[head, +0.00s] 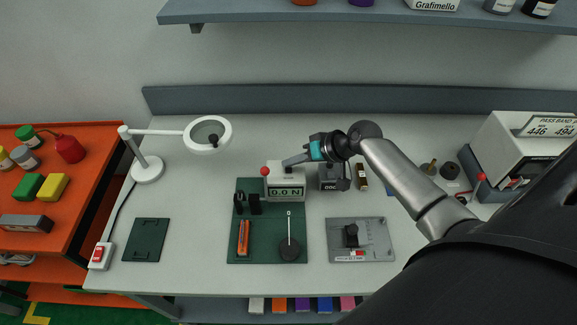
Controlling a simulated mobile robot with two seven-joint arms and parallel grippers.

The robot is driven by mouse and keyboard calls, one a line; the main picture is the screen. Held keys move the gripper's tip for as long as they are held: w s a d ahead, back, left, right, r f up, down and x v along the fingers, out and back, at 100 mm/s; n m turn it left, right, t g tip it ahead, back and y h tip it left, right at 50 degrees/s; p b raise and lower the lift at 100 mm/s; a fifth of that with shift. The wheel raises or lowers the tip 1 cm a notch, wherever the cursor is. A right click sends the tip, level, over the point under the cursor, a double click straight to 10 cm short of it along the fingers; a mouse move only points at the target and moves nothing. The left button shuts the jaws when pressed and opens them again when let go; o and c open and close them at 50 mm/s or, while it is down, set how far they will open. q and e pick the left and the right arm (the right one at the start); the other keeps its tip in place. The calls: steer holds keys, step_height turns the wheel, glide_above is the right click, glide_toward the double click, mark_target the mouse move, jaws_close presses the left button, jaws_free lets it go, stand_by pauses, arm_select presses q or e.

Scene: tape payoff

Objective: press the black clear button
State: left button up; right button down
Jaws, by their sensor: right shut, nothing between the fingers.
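A white force gauge (286,192) with a display reading 0.0 N stands at the back of a dark green mat (268,256) on the bench. A red ball-shaped knob (265,171) is at its left upper corner. A small dark spot on its top (289,170) looks like the black clear button. My left gripper is not in view.
A grey box (331,178) stands just right of the gauge under my right wrist. A magnifier lamp (208,134) is to the left. A grey plate with a black knob (360,240) lies front right. A shelf (370,20) hangs above the back.

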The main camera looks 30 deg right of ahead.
step_height(320, 180, up, 5)
steer(key=p, duration=0.5)
stand_by(0.4)
stand_by(0.5)
